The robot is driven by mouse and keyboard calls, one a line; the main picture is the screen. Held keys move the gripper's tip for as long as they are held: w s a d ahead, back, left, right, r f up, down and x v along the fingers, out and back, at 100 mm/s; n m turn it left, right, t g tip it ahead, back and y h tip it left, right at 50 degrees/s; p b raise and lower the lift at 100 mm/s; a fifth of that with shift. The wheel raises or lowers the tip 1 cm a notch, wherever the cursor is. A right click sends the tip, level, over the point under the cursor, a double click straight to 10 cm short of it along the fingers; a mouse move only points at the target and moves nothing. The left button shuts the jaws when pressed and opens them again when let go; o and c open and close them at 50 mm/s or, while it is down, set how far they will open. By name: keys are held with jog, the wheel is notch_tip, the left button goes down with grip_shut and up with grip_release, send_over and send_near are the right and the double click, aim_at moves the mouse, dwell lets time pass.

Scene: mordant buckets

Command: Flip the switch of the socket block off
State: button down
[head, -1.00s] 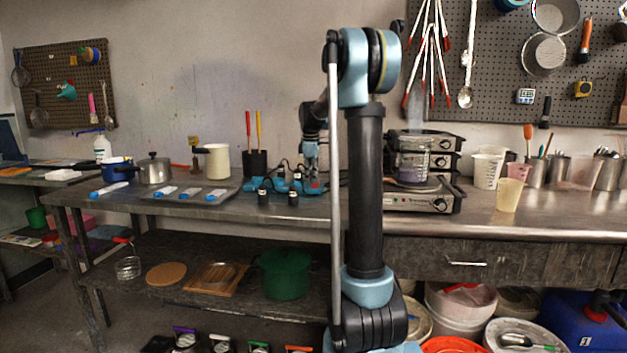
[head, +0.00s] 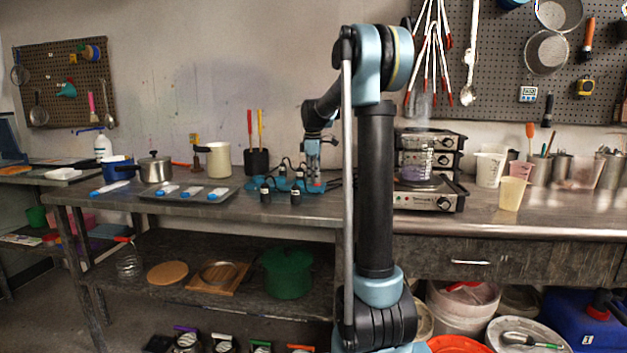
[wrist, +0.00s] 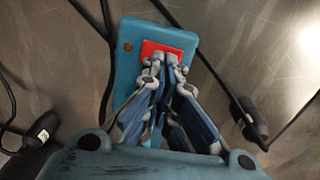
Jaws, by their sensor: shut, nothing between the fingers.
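The socket block (head: 283,185) is teal-blue and lies on the metal worktop. In the wrist view the block (wrist: 128,70) runs under my gripper, with its red switch (wrist: 153,48) near the far end. My gripper (wrist: 163,62) is shut and empty, pointing down. Its fingertips overlap the near edge of the red switch; whether they touch it I cannot tell. The fingers hide part of the switch, so its tilt is unclear. In the head view my gripper (head: 314,180) is at the right end of the block.
Black plugs (head: 265,192) and cables lie around the block. A black holder (head: 257,161) with red and yellow handles stands behind it. A tray (head: 150,194) with blue-and-white items is to the left. Stacked hotplates (head: 430,195) with a glass vessel stand to the right.

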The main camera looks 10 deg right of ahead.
jog(key=shift+r, duration=0.1)
notch_tip(320, 180, up, 14)
jog(key=w, duration=0.1)
jog(key=shift+w+d+f, duration=0.2)
jog(key=shift+w+d, duration=0.05)
jog(key=shift+w, duration=0.15)
jog(key=shift+s, duration=0.1)
dwell(0.4)
jog(key=s+d+f+m, duration=0.1)
jog(key=s+f+m, duration=0.1)
jog(key=s, duration=0.6)
jog(key=s+d+f+m, duration=0.1)
jog(key=s+f+m, duration=0.2)
jog(key=s, duration=0.5)
jog(key=s+d+f+m, duration=0.1)
jog(key=s+f+m, duration=0.1)
jog(key=s+f, duration=0.3)
jog(key=shift+s+d+t, duration=0.15)
jog(key=shift+s, duration=0.65)
jog(key=shift+s+d+t, duration=0.15)
jog(key=shift+s, duration=0.65)
jog(key=s+d+f+m, duration=0.1)
jog(key=s+f+m, duration=0.6)
jog(key=s+f, duration=1.3)
jog(key=shift+s+d+f+m+t, duration=0.2)
jog(key=shift+s+f+m+t, duration=0.15)
jog(key=shift+f, duration=0.5)
